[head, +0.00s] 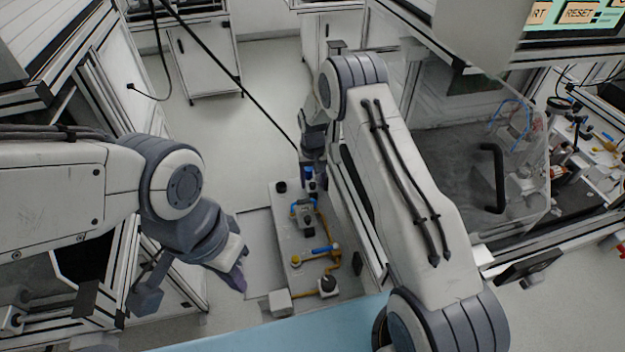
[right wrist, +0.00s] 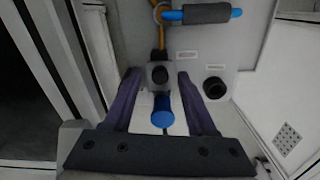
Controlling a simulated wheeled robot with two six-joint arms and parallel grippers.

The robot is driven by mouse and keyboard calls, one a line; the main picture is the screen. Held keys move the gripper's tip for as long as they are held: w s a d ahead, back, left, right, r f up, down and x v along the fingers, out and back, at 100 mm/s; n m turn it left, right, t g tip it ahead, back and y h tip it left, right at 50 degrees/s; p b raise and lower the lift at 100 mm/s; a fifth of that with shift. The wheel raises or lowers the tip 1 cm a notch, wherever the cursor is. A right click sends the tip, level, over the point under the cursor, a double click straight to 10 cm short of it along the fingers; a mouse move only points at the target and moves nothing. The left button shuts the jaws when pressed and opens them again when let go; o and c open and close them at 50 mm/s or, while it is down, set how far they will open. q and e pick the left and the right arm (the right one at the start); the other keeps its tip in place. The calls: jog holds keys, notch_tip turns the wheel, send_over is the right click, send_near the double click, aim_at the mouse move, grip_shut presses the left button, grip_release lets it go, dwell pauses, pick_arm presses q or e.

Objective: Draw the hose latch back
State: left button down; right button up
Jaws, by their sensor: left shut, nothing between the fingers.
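A pale panel (head: 284,235) carries an orange hose (head: 331,228) and small fittings. In the right wrist view, a grey block with a black knob (right wrist: 159,75) sits at the hose's end, with a blue round-ended piece (right wrist: 163,118) below it. The blue piece may be the hose latch; I cannot be sure. My right gripper (right wrist: 161,95) is open, one purple finger on each side of the block and blue piece; contact cannot be told. In the head view it hangs over the panel's far end (head: 314,181). My left gripper (head: 238,279) is shut and empty, left of the panel.
A blue bar with a black sleeve (right wrist: 206,13) lies across the panel. A black round fitting (right wrist: 214,88) is right of the gripper. A grey fixture (head: 304,214) stands mid-panel. A clear-covered enclosure with a black handle (head: 492,178) stands at right. Open floor lies beyond the panel.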

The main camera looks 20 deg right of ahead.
grip_shut()
